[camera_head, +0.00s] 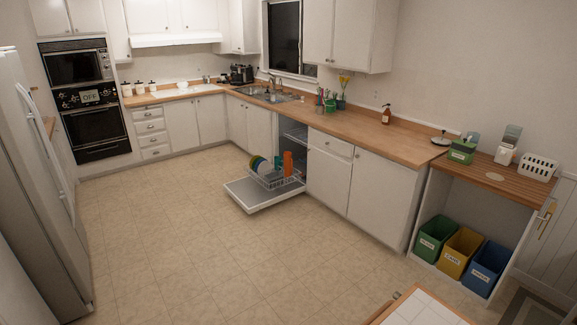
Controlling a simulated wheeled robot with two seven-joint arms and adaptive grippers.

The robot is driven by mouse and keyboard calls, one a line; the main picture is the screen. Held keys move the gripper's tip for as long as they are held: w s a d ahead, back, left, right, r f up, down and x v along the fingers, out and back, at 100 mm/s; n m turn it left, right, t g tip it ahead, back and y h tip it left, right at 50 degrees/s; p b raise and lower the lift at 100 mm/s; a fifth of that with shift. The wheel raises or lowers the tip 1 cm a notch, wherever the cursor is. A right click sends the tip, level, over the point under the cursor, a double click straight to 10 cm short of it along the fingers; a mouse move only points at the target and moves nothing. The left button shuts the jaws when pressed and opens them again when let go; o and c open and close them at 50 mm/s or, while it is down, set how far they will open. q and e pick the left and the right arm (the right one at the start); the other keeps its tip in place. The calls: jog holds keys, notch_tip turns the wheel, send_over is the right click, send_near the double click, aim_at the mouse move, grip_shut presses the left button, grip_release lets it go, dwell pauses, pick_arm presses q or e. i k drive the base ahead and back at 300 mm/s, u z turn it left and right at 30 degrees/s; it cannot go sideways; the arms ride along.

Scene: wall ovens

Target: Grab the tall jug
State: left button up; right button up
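I cannot make out for certain which object is the tall jug. A tall orange upright item (288,163) stands in the pulled-out lower rack (270,180) of the open dishwasher; it is too small to tell whether it is a jug. Several coloured plates (258,164) stand to its left in the same rack. Neither of my grippers is in view, and nothing is seen being held.
The dishwasher door (250,195) is folded down low over the tiled floor (180,230), which is widely clear. A fridge (40,180) stands at left. A white-tiled table (425,312) edges in at the bottom right. Three bins (460,252) stand under the right counter.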

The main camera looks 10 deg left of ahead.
aim_at(287, 161)
jog(key=u, duration=1.3)
jog(key=i, duration=6.15)
jog(key=z, duration=1.35)
